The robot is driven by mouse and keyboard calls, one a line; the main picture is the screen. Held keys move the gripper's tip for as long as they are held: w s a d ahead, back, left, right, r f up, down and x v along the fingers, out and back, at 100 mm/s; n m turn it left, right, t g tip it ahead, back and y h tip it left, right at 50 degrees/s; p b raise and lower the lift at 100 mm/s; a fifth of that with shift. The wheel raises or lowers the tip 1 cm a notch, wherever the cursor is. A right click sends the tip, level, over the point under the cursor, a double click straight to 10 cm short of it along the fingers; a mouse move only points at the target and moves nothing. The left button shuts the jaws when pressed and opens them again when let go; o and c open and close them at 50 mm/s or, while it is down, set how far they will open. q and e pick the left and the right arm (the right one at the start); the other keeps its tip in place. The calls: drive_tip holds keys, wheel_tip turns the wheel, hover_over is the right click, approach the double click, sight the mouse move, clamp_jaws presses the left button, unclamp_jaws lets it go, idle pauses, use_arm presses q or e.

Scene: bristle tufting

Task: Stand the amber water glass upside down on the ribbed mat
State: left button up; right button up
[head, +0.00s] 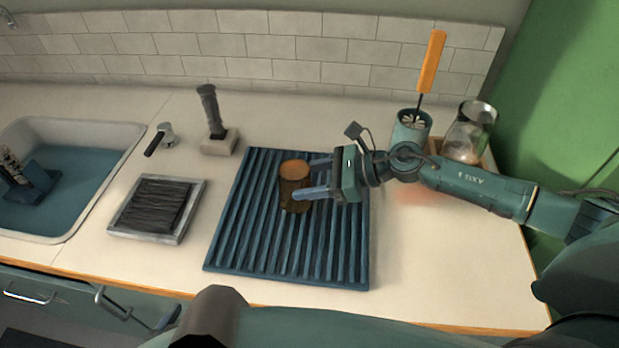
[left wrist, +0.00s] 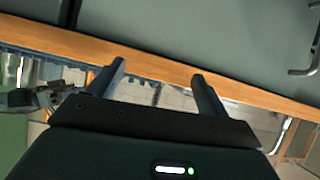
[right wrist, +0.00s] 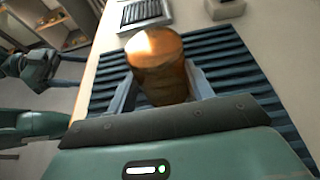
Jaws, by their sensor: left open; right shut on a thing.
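The amber water glass (head: 294,188) is upright in line, over the middle of the ribbed blue mat (head: 235,255). Its upper end shows as a lighter orange disc; I cannot tell for sure whether this is base or mouth. It seems to be on or just above the ribs. My right gripper (head: 305,178) reaches in from the right and is shut on the glass, one finger on each side. The right wrist view shows the glass (right wrist: 158,65) between the fingers. My left gripper (left wrist: 158,72) is open and empty, near a wooden counter edge.
Left of the mat lie a framed dark brush block (head: 157,208) and a sink (head: 85,190). A cup with an orange-handled brush (head: 410,128) and a clear jar (head: 470,130) stand back right.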

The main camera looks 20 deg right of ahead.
use_arm(q)
drive_tip(key=shift+f+b, duration=0.5)
drive_tip(key=shift+f, duration=0.1)
use_arm(e)
drive_tip(key=shift+f, duration=0.45)
use_arm(q)
drive_tip(key=shift+s, duration=0.1)
use_arm(e)
drive_tip(key=o, duration=1.2)
drive_tip(key=shift+d, duration=0.2)
use_arm(q)
drive_tip(key=f+b, duration=0.1)
drive_tip(key=b, duration=0.2)
drive_tip(key=shift+d+f+n, duration=0.1)
drive_tip(key=shift+d+n, duration=0.05)
drive_tip(key=shift+n, duration=0.25)
use_arm(e)
drive_tip(key=v, duration=1.3)
drive_tip(key=shift+a+r, duration=0.1)
drive_tip(key=shift+r, duration=0.05)
